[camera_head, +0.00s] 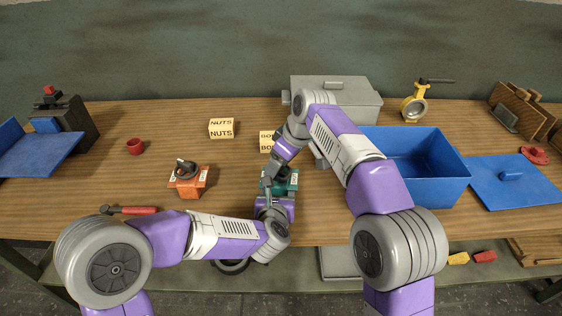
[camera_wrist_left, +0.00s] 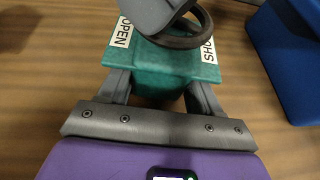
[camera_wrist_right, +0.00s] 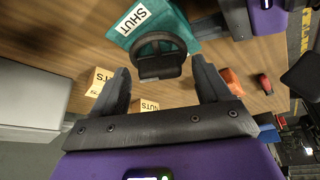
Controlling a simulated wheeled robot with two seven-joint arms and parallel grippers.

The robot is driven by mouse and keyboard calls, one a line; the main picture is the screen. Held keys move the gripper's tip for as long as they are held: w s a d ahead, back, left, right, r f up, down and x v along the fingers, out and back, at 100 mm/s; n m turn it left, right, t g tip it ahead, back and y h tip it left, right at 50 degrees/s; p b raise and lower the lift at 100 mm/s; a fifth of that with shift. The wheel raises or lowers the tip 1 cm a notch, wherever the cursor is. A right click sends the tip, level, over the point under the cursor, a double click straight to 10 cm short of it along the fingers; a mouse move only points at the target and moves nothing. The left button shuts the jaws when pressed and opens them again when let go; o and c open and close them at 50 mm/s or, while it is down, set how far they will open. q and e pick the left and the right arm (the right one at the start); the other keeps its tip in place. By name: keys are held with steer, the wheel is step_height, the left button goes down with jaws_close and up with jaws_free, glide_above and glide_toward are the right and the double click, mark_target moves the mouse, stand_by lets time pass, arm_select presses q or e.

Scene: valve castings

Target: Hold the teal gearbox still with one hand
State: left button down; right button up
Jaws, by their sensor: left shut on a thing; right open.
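The teal gearbox (camera_head: 292,183) stands on the bench near its front edge, partly hidden by my arms in the head view. In the left wrist view the gearbox (camera_wrist_left: 165,66) has OPEN and SHUT labels and a dark handwheel (camera_wrist_left: 203,27) on top. My left gripper (camera_wrist_left: 162,88) is shut on the gearbox body, one finger on each side under the top plate. My right gripper (camera_wrist_right: 160,80) is open at the handwheel (camera_wrist_right: 158,40). The wheel shows between and just beyond its fingertips; I cannot tell whether they touch.
An orange gearbox (camera_head: 188,186) with a black handwheel stands to the left. A NUTS box (camera_head: 221,128), a second yellow box (camera_head: 266,141) and a red cup (camera_head: 135,146) stand behind. A blue bin (camera_head: 440,180) and a grey case (camera_head: 350,105) are at right. A red-handled tool (camera_head: 138,210) lies front left.

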arm_select(q)
steer(key=shift+r, duration=0.25)
arm_select(e)
steer(key=shift+f, duration=0.15)
steer(key=shift+c, duration=0.2)
steer(key=c, duration=1)
steer(key=m+h, duration=0.1)
steer(key=m, duration=0.1)
steer(key=m+t, duration=0.1)
steer(key=m, duration=0.2)
steer(key=shift+a+m+h, duration=0.15)
steer(key=shift+m+h, duration=0.15)
steer(key=shift+h, duration=0.1)
steer(key=m+h, duration=0.1)
steer(key=m, duration=0.2)
steer(key=m+h, duration=0.1)
steer(key=m, duration=0.2)
steer(key=shift+a+t, duration=0.1)
steer(key=shift+t, duration=0.3)
steer(key=shift+m+h, duration=0.3)
